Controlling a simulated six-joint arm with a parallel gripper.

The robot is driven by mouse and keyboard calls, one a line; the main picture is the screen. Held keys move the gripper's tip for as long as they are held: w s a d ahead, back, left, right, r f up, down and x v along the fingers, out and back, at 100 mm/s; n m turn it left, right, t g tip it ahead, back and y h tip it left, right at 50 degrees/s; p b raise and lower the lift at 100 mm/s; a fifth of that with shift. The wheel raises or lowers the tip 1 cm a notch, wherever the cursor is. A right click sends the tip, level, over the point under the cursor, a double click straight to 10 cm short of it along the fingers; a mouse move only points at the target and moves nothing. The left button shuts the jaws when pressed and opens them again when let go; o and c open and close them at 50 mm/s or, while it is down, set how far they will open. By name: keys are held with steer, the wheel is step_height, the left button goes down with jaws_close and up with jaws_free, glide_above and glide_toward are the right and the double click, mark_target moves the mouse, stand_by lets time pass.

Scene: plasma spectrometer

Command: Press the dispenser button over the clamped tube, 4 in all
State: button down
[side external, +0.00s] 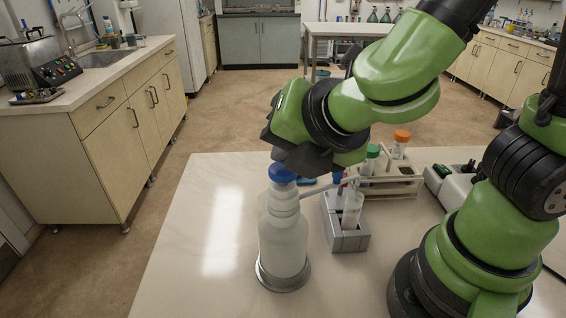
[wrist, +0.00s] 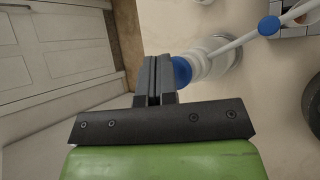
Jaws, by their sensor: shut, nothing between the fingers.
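The dispenser bottle (side external: 283,240) is translucent white with a blue button (side external: 282,173) on top, and it stands upright in a round metal base. Its spout reaches right toward a clear tube (side external: 352,208) held upright in a grey clamp block (side external: 347,240). My gripper (side external: 290,162) is shut and empty, pointing down right at the top of the blue button. In the wrist view my gripper (wrist: 154,66) lies beside the blue button (wrist: 181,71), which is partly behind the fingers. I cannot tell whether the fingertips touch the button.
A rack (side external: 398,185) with a green-capped and an orange-capped tube stands behind the clamp block. A white-and-green device (side external: 452,180) is on the right. The white table (side external: 205,245) is clear left of the bottle.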

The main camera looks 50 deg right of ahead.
steer(key=shift+f, duration=0.45)
stand_by(0.3)
steer(key=shift+r, duration=1.25)
steer(key=shift+r, duration=2.5)
stand_by(0.4)
step_height(320, 180, up, 4)
steer(key=shift+f, duration=0.1)
steer(key=shift+f, duration=0.1)
stand_by(0.4)
